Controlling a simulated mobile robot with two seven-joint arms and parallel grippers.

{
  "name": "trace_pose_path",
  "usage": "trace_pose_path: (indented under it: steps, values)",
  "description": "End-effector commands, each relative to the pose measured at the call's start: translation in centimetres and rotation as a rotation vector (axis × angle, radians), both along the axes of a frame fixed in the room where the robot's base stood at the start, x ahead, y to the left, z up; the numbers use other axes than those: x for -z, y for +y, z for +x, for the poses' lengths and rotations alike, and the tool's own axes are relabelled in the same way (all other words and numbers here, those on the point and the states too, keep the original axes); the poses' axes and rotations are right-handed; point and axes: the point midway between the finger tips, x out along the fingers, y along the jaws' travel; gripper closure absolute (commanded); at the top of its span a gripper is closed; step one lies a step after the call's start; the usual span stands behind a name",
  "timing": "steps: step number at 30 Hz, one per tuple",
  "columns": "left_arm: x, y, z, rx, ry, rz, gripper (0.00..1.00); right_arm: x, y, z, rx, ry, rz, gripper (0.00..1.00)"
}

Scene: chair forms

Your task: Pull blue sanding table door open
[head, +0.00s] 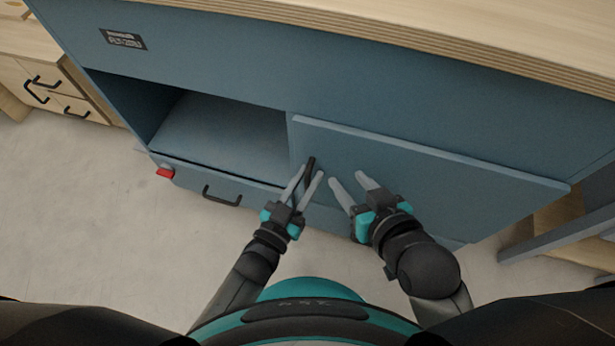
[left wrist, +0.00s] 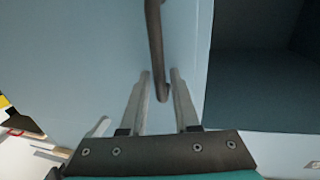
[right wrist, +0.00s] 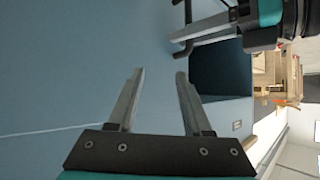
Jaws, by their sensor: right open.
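The blue door (head: 420,185) is the flat panel on the right of the blue sanding table (head: 300,60). Its dark bar handle (head: 311,170) is near its left edge. My left gripper (head: 309,173) has its fingers on either side of the handle; in the left wrist view the handle (left wrist: 157,50) runs between the spread fingers, with gaps visible. My right gripper (head: 347,178) is open and empty in front of the door, right of the handle. In the right wrist view the door surface (right wrist: 70,70) lies beyond its fingers. I cannot tell whether the door is ajar.
An open compartment (head: 220,135) is left of the door, above a drawer with a dark handle (head: 221,197). A red part (head: 165,172) is at the lower left corner. Wooden drawers (head: 55,90) stand far left. Bare floor (head: 90,200) lies left; a blue-grey frame (head: 560,235) is at right.

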Motion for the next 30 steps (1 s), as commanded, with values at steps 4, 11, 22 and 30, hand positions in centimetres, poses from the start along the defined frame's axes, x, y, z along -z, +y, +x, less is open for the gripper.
trace_pose_path:
  steps: [4, 11, 22, 30]
  values:
    - [-0.03, -0.12, 0.22, 0.000, 0.000, 0.000, 0.70, -0.01, 0.14, 0.02, -0.001, -0.011, 0.007, 0.50]
    - [-0.04, -0.11, 0.22, 0.000, 0.000, 0.000, 0.71, -0.04, 0.15, 0.03, -0.001, -0.012, 0.007, 0.50]
    - [-0.02, -0.10, 0.20, 0.000, 0.000, 0.000, 1.00, 0.01, 0.15, 0.01, -0.001, -0.009, 0.007, 0.50]
    - [-0.01, -0.09, 0.18, 0.000, 0.000, 0.000, 1.00, 0.02, 0.15, 0.00, -0.002, -0.009, 0.006, 0.50]
